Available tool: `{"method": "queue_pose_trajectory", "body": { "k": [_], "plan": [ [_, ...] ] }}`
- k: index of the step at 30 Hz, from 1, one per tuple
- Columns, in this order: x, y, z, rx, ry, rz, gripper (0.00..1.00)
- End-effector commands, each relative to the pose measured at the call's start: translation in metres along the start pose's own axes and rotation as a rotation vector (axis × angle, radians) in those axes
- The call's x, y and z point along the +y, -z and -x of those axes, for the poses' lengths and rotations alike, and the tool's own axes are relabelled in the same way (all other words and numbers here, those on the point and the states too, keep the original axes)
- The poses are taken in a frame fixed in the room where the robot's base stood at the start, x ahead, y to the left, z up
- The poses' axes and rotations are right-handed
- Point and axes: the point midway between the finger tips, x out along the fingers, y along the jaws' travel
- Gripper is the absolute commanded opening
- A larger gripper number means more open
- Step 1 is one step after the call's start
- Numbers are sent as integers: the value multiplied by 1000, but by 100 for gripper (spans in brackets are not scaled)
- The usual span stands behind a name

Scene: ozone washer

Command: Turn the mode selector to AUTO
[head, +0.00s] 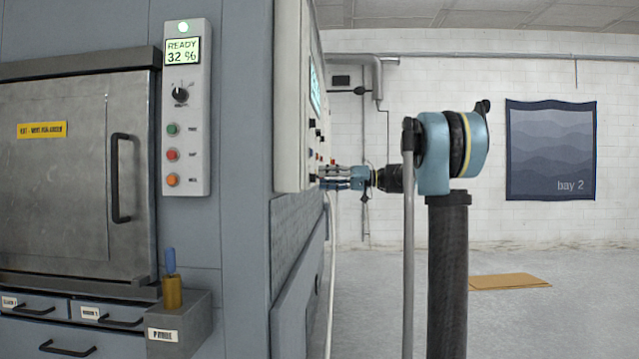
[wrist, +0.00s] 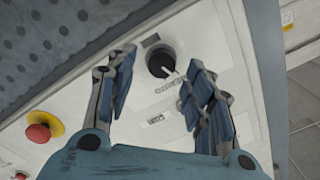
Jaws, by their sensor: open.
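A black rotary knob (wrist: 161,58) with a white pointer line sits on the pale side panel (wrist: 205,35). I take it as the mode selector, but its small labels cannot be read. The pointer slants to the lower right in the wrist view. My gripper (wrist: 162,64) is open, with one blue-padded finger on each side of the knob and gaps between. In the head view my gripper (head: 335,178) reaches left to the low part of the side panel (head: 293,110); the knob there is hidden behind the fingers.
A red mushroom button (wrist: 40,130) on a yellow base is left of the gripper in the wrist view. A front panel (head: 200,120) has a READY 32 % display, another black knob (head: 180,95) and coloured buttons. Open floor and a flat cardboard sheet (head: 508,282) lie to the right.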

Motion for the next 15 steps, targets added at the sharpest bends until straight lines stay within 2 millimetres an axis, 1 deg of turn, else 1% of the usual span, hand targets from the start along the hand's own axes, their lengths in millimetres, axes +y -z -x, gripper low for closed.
{"method": "queue_pose_trajectory", "body": {
  "k": [1,6,15],
  "plan": [
    [0,0,-7,-1,1,0,48],
    [0,0,-21,0,0,0,48],
    [0,0,-27,-1,1,0,48]
  ]
}}
